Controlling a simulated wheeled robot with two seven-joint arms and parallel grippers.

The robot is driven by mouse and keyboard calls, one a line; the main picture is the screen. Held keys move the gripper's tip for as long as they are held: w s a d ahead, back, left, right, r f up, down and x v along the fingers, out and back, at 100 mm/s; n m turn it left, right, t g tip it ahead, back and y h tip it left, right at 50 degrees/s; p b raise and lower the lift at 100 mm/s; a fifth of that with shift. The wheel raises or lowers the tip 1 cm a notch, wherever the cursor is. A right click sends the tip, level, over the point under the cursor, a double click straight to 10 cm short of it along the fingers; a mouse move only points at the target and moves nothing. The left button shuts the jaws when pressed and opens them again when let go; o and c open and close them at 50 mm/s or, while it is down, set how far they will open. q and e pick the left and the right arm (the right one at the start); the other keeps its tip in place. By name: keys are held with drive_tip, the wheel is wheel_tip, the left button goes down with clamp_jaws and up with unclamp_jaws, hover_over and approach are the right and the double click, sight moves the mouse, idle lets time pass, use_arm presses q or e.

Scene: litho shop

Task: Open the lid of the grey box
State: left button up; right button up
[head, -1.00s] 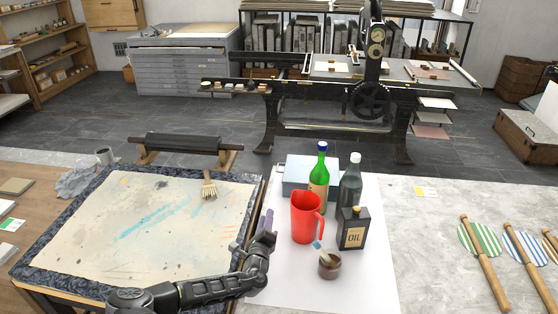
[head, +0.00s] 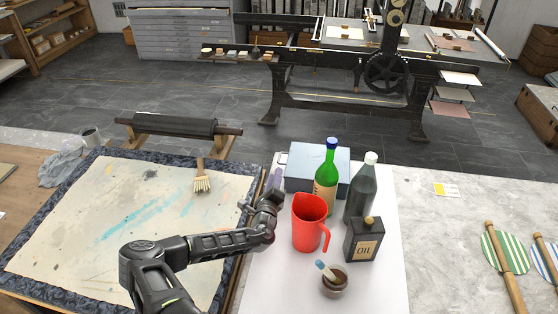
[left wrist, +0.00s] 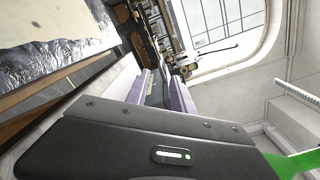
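The pale blue-grey box (head: 300,180) stands at the back of the white sheet in the head view, with its lid down. The green bottle and red jug hide part of its front. My left gripper (head: 276,180) is just left of the box's near left corner, fingers pointing away from me. I cannot tell whether it touches the box. In the left wrist view the two purple-grey fingers (left wrist: 160,92) stand apart with a gap between them. I see nothing held there. My right gripper is in neither view.
A red jug (head: 308,222), green bottle (head: 326,178), dark grey bottle (head: 360,190), black oil can (head: 363,240) and brown pot with a brush (head: 334,284) crowd the sheet (head: 275,285) before the box. A stained board (head: 120,225) lies left.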

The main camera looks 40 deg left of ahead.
use_arm(q)
drive_tip(key=shift+x, duration=3.85)
drive_tip(key=c, duration=0.6)
drive_tip(key=shift+f, duration=0.1)
clamp_jaws()
